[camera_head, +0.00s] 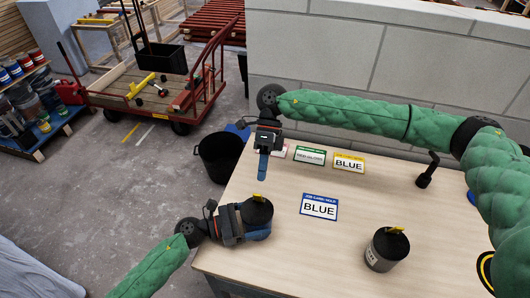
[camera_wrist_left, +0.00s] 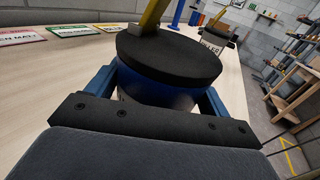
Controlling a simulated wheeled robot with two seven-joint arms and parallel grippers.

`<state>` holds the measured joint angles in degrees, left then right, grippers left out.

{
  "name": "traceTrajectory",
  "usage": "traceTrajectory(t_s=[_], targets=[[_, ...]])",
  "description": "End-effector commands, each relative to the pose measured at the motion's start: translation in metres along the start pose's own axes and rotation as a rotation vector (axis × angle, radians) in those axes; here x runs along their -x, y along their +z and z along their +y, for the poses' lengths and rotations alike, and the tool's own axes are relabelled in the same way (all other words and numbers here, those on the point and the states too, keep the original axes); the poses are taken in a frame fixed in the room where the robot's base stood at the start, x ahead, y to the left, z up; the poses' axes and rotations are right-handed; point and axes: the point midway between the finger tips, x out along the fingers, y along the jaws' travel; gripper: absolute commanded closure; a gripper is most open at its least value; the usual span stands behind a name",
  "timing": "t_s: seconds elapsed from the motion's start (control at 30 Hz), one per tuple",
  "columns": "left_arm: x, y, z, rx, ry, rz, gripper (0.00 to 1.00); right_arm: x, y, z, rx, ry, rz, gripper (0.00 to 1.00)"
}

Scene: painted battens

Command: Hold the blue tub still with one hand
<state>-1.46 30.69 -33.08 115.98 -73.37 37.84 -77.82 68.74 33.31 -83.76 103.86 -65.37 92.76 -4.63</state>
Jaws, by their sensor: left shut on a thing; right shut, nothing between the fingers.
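The blue tub (camera_head: 258,211) has a black lid with a yellow piece on top and stands upright at the table's near left edge. In the left wrist view the tub (camera_wrist_left: 170,58) fills the middle, its blue side showing under the lid. My left gripper (camera_head: 256,229) is shut on the tub, with a blue finger on each side of it. My right gripper (camera_head: 262,168) is shut and empty, pointing down over the table's left side, apart from the tub. A job card reading BLUE (camera_head: 319,207) lies flat on the table.
A grey tub with a black lid (camera_head: 380,255) stands at the right front of the table (camera_head: 300,250). A yellow-edged BLUE card (camera_head: 349,163) and a green-edged card (camera_head: 309,155) lie behind. A black stand-like object (camera_head: 427,172) is farther right. A black bin (camera_head: 219,157) stands beside the table.

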Motion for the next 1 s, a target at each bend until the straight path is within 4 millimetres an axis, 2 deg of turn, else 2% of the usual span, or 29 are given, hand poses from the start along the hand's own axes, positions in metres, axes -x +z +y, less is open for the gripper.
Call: traceTrajectory(t_s=[0.1,0.3,1.0], targets=[[0.0,0.0,0.0,0.001,0.0,0.0,0.57,-0.014,0.0,0.008,0.002,0.0,0.0,1.0],[0.0,0.0,0.0,0.001,0.0,0.0,0.57,-0.026,0.0,0.014,0.0,-0.001,0.0,1.0],[0.0,0.0,0.0,0.001,0.0,0.0,0.57,-0.031,0.0,0.018,0.0,-0.05,0.001,1.0]])
